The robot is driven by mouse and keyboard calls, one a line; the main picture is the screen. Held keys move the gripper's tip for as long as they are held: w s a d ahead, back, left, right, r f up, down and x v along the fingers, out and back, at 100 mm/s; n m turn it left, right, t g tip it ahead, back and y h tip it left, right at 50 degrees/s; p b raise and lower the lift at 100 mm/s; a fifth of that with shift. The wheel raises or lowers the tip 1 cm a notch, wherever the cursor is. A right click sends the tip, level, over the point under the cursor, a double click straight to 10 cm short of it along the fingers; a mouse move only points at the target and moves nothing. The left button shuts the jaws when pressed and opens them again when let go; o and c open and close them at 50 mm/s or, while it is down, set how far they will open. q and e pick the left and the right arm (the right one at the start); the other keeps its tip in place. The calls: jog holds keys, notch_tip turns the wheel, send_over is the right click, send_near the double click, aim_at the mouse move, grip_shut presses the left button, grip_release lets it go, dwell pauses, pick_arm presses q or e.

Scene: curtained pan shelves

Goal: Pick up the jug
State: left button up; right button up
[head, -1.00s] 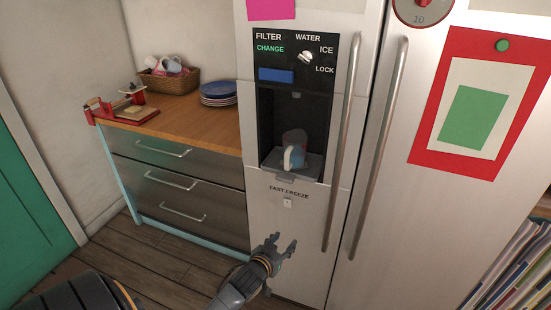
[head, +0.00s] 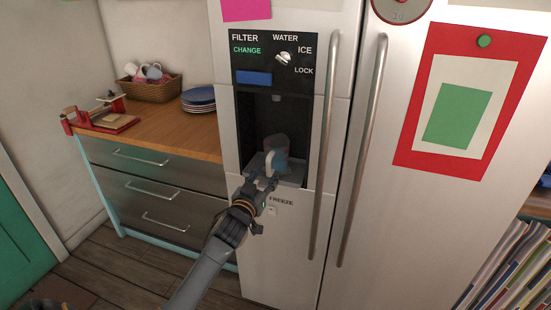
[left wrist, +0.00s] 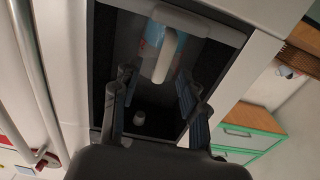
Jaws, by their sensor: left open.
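My left gripper (head: 262,178) is open at the front of the recess, just below and in front of the handle. In the left wrist view its two fingers (left wrist: 156,78) are spread to either side of the handle, with nothing held. Whether they touch the jug cannot be told. My right gripper is not in view.
The dispenser's side walls (head: 247,128) and tray (head: 292,180) closely surround the jug. The fridge's long handles (head: 322,150) stick out to the right.

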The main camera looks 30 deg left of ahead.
aim_at(268, 167)
pick_arm(q)
jog(key=shift+r+p+x, duration=0.2)
jog(key=shift+p+x, duration=0.4)
jog(key=shift+x, duration=2.1)
jog(key=shift+a, duration=0.2)
jog(key=shift+s, duration=0.1)
grip_shut()
jog(key=shift+r, duration=0.1)
